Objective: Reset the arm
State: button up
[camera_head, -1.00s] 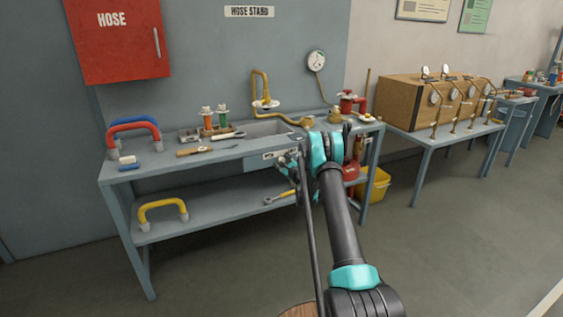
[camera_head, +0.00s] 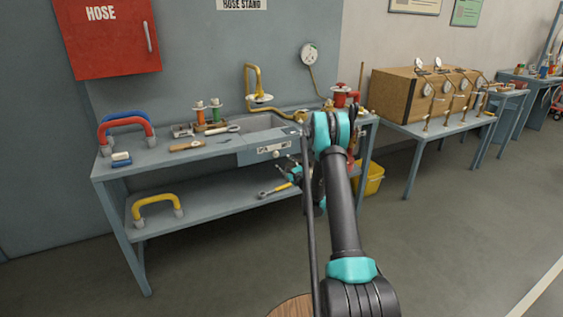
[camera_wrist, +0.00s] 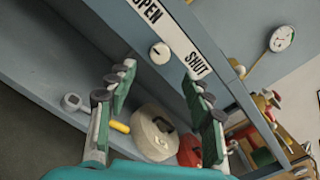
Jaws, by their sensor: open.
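My gripper (camera_head: 294,173) is in front of the workbench, below the drawer front and above the lower shelf, partly hidden by my arm in the head view. In the wrist view my gripper (camera_wrist: 160,88) has its two green-padded fingers spread wide, with nothing between them. The drawer front (camera_head: 268,151) has a round knob and a label. In the wrist view the label (camera_wrist: 172,34) reads OPEN and SHUT, and the knob (camera_wrist: 159,53) is beyond the fingers, apart from them.
The bench (camera_head: 165,160) holds hoses, tools and a sink. The lower shelf (camera_head: 210,207) holds a yellow hose (camera_head: 157,208) and a wrench (camera_head: 274,191). A yellow bucket (camera_head: 371,180) stands at the right. A round wooden top (camera_head: 292,307) is near me.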

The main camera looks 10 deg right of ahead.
jog(key=shift+s+d, duration=0.1)
jog(key=shift+s, duration=0.2)
jog(key=s+a+r+n+g+y, duration=0.2)
jog(key=s+a+r+n+g, duration=0.1)
jog(key=s+a+r+n, duration=0.5)
jog(key=s+a+r+n+g, duration=0.1)
jog(key=s+r+n+g, duration=0.15)
jog(key=s, duration=0.35)
jog(key=s+r+n+g, duration=0.1)
jog(key=s+r+n, duration=0.1)
jog(key=s+n, duration=0.35)
jog(key=s+d+f+n+g+h, duration=0.2)
jog(key=s+n, duration=0.1)
jog(key=s, duration=1)
jog(key=s+d+f+n+g+h, duration=0.2)
jog(key=s+d+n+h, duration=0.1)
jog(key=s, duration=0.9)
jog(key=s+d+f+n+g+h, duration=0.2)
jog(key=s+d+n, duration=0.1)
jog(key=s, duration=1)
jog(key=shift+s+d+h, duration=0.25)
jog(key=shift+s+h, duration=0.05)
jog(key=shift+s, duration=0.05)
